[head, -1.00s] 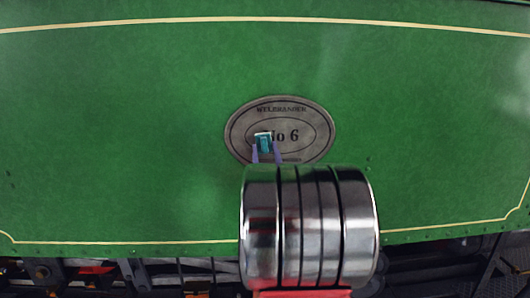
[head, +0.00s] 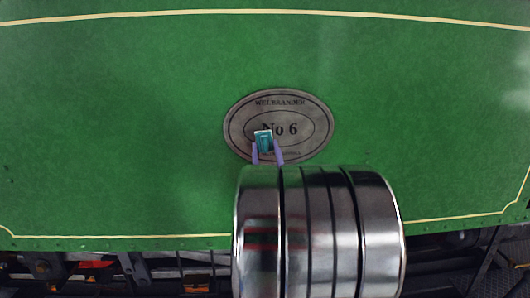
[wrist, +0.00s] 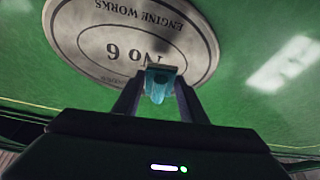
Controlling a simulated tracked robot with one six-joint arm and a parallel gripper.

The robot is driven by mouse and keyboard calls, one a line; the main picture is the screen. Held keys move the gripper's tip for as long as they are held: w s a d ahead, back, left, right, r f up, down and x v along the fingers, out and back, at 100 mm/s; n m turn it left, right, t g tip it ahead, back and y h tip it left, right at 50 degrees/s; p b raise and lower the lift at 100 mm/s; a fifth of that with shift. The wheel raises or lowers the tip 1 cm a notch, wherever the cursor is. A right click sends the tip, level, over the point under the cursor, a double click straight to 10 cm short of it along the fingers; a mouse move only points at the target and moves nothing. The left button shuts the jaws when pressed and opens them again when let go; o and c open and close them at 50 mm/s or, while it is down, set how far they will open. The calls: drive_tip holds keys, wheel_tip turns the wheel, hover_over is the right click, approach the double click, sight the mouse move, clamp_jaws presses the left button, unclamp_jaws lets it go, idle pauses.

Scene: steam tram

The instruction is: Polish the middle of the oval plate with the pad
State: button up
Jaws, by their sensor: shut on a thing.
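The oval plate (head: 310,110) is grey with dark lettering reading "No 6" and sits on a green panel. It also shows upside down in the wrist view (wrist: 90,25). My gripper (head: 266,150) is shut on the pad (head: 264,142), a small teal block with a pale face. In the head view the pad covers the lower left of the plate's middle, by the "N". In the wrist view the pad (wrist: 158,84) is between the fingertips, over the plate's edge region near the number. Whether the pad touches the plate cannot be told.
The green panel (head: 120,110) around the plate is flat and clear, with a cream line near its edges. Dark machinery with some red parts (head: 90,265) lies below the panel. My own arm hides the panel's lower middle.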

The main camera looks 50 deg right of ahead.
drive_tip(key=shift+s+a, duration=1)
drive_tip(key=shift+a, duration=0.1)
drive_tip(key=shift+w, duration=0.1)
drive_tip(key=w+a+f+n+t+y, duration=0.2)
drive_tip(key=w+a+f+t+y, duration=0.15)
drive_tip(key=w+a+f, duration=0.45)
drive_tip(key=w+a+f+n+t+y, duration=0.2)
drive_tip(key=w+a+f+y, duration=0.3)
drive_tip(key=w+a, duration=0.6)
drive_tip(key=w+a+f+n+y, duration=0.1)
drive_tip(key=a+f+y, duration=0.1)
drive_tip(key=a+f, duration=0.3)
drive_tip(key=w+a+f+n+t+y, duration=0.1)
drive_tip(key=a+f, duration=0.4)
drive_tip(key=a, duration=0.7)
drive_tip(key=w+a+f+n+y, duration=0.1)
drive_tip(key=a+f+n+y, duration=0.2)
drive_tip(key=a, duration=0.6)
drive_tip(key=shift+w+f+y, duration=0.35)
drive_tip(key=shift+f+y, duration=0.5)
drive_tip(key=shift+f, duration=0.1)
drive_tip(key=shift+t, duration=0.25)
